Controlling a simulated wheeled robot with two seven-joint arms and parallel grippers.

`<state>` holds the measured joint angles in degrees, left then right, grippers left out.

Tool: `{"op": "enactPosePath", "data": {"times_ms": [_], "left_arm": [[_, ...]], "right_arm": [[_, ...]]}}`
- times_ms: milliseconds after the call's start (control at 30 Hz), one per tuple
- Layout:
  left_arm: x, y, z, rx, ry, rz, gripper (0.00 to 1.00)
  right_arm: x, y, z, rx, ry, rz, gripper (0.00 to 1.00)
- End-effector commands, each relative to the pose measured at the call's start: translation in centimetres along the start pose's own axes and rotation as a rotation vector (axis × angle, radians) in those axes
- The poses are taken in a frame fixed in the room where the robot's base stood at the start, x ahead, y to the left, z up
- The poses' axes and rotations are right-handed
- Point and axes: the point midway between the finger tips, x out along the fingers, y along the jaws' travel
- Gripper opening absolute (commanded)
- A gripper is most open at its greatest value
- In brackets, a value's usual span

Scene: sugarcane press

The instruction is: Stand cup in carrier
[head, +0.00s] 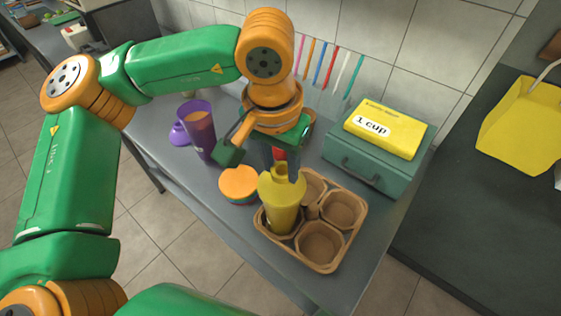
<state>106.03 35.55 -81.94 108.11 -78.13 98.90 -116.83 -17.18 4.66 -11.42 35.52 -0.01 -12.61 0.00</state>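A yellow cup (284,208) with a narrower top stands about upright in the left compartment of the brown cardboard carrier (328,268); its lower part is hidden by the carrier wall. The carrier's other visible compartments look empty. My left gripper (282,174) points down from above, with its dark fingers at the cup's narrow top, one on each side. Whether the fingers press on the cup or stand slightly apart from it does not show clearly. My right gripper is out of view.
An orange-topped round container (239,184) stands just left of the carrier. A purple cup (199,132) is behind it. A green box (375,160) bearing a yellow "1 cup" packet (386,128) is at the back right. The table edge runs close in front of the carrier.

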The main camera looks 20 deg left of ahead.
Motion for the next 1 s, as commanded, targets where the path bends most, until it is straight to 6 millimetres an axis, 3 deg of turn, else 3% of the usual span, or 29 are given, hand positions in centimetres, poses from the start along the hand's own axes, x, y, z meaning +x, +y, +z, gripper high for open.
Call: {"op": "enactPosePath", "data": {"times_ms": [33, 100, 467, 833, 1000], "left_arm": [[0.1, 0.0, 0.0, 0.000, 0.000, 0.000, 0.55], [0.0, 0.0, 0.0, 0.000, 0.000, 0.000, 0.74], [-0.8, 0.0, -0.1, 0.000, 0.003, -0.001, 0.74], [-10.6, 0.0, -0.1, 0.001, 0.002, -0.001, 0.74], [-12.3, 0.0, -0.1, 0.001, 0.001, -0.001, 0.74]], "right_arm": [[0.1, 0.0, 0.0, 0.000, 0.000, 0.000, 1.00], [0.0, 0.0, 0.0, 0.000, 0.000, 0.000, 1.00], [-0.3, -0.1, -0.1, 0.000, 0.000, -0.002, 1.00], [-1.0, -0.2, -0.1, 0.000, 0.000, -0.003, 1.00], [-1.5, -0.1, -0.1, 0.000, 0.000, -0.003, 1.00]]}}
